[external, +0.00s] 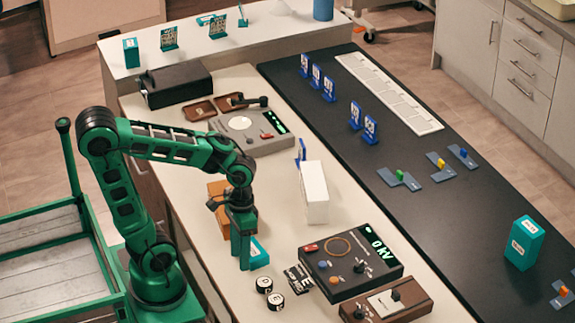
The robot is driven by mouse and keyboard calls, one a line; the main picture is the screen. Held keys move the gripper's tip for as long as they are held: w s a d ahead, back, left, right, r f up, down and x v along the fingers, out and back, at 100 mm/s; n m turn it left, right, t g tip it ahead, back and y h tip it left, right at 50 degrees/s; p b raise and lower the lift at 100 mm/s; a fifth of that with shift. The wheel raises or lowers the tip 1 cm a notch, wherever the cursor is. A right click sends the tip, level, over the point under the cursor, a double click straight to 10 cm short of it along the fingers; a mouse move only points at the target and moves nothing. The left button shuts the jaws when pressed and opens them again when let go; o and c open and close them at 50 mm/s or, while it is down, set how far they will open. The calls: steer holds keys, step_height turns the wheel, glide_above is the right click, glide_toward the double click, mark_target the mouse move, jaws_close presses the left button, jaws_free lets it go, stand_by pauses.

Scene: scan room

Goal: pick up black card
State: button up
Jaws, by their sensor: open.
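A small black card with white markings (297,279) lies at the left edge of the dark control box, on the pale counter. Its far side is close to the box; I cannot tell if they touch. My gripper (245,264) points down to the left of the card, over the counter, near a teal box (260,254). It is apart from the card. My gripper is open, and nothing shows between its fingers, though they are small and partly merge with the teal box.
Two round black-and-white pieces (271,293) lie left of the card. The control box with a green display (350,262) and a brown switch box (385,303) stand right. A white block (314,192) and an orange-brown box (217,196) stand farther back.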

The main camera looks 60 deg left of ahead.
steer(key=w+a+r+n+t+h, duration=0.1)
steer(key=w+a+r+n+h, duration=0.15)
steer(key=w+n+h, duration=0.55)
steer(key=w+a+r+n+t+h, duration=0.2)
steer(key=w+a+n+h, duration=0.15)
steer(key=w+n, duration=0.45)
steer(key=n, duration=0.1)
glide_toward(297, 276)
steer(key=shift+w+r, duration=0.15)
steer(key=shift+w, duration=0.05)
steer(key=shift+f, duration=0.35)
steer(key=shift+d+f, duration=0.2)
steer(key=x, duration=1)
steer(key=shift+s+d+r, duration=0.15)
steer(key=shift+d+r, duration=0.05)
steer(key=shift+d, duration=0.05)
